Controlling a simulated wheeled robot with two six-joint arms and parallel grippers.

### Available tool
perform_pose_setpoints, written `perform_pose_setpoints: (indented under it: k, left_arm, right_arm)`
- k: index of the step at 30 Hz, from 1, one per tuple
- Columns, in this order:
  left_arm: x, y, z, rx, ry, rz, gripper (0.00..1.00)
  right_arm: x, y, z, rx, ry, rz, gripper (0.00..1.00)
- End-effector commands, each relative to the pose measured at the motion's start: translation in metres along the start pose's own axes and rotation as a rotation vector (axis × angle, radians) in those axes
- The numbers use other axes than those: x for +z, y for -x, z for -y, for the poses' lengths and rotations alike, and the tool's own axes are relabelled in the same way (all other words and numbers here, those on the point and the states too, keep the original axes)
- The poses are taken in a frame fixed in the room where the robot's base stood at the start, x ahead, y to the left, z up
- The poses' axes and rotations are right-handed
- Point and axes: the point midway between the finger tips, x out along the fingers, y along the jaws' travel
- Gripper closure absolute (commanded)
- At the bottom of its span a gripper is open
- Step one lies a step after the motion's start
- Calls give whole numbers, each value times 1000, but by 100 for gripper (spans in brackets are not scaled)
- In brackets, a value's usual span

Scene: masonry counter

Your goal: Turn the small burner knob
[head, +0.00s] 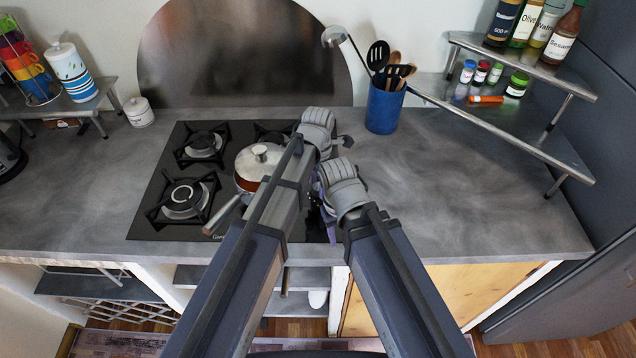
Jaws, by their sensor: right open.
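The black gas hob (140,225) is set into the grey counter. Its knobs, including the small burner knob, are hidden behind my arms and grippers at the hob's right side. My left gripper (340,141) is over the hob's back right edge; its fingers are mostly hidden, so its opening is unclear. My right gripper (324,205) is open, lower and nearer, over the hob's right edge. I cannot tell whether either gripper touches a knob.
A lidded pot (259,160) stands on the hob, its handle pointing front left. Burners at left (183,198) are bare. A blue utensil holder (384,108) stands behind right, near a metal corner shelf (500,128). The counter right of my grippers is clear.

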Motion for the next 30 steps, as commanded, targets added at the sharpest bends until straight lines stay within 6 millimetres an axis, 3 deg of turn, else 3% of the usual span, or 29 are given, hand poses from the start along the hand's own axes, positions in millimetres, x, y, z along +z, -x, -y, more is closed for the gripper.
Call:
perform_pose_setpoints:
  k: [3,14,20,30]
  left_arm:
    - [0,0,0,0,0,0,26]
    - [0,5,0,0,0,0,26]
    - [0,22,0,0,0,0,26]
    - [0,68,0,0,0,0,26]
  right_arm:
    - [0,0,0,0,0,0,50]
    - [0,5,0,0,0,0,50]
    - [1,22,-2,0,0,0,50]
    - [4,68,-6,0,2,0,50]
